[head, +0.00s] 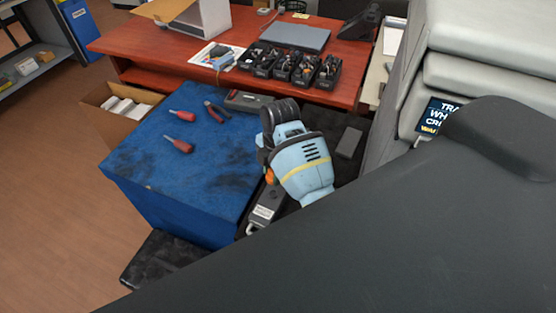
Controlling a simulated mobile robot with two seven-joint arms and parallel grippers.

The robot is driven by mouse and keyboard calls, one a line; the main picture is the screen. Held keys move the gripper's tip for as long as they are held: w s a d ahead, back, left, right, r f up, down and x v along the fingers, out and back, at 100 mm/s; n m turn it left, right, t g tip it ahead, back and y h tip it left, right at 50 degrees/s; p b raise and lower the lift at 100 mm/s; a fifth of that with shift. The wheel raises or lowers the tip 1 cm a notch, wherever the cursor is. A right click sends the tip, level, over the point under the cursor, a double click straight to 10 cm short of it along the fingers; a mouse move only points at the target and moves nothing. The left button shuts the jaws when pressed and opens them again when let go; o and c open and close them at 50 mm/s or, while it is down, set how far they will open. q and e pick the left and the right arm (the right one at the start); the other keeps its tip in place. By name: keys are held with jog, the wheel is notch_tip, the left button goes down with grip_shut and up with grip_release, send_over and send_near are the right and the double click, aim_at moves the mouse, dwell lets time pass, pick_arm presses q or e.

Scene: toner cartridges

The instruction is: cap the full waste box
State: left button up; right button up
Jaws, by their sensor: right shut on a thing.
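My right gripper (266,169) is at the centre of the head view, at the right edge of the blue-covered surface, mostly hidden behind its own light blue wrist. A small orange piece (269,176), possibly the cap, shows at its fingertips, and the gripper is shut on it. Just below lies a long dark grey box (265,206) with a white label, which looks like the waste box. The orange piece looks close above its far end. I cannot tell whether they touch. The opening of the box is hidden. My left gripper is not in view.
On the blue surface (135,155) lie two red-handled screwdrivers (180,145), pliers (215,112) and a dark case (247,102). A grey block (349,142) lies to the right. Black parts bins (283,67) stand on the red desk (130,45) behind. A large grey machine (480,85) bounds the right.

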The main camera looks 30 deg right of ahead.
aim_at(271, 194)
jog(key=shift+f, duration=0.15)
jog(key=shift+f, duration=3.1)
jog(key=shift+f, duration=0.2)
dwell(1.1)
jog(key=o, duration=1.5)
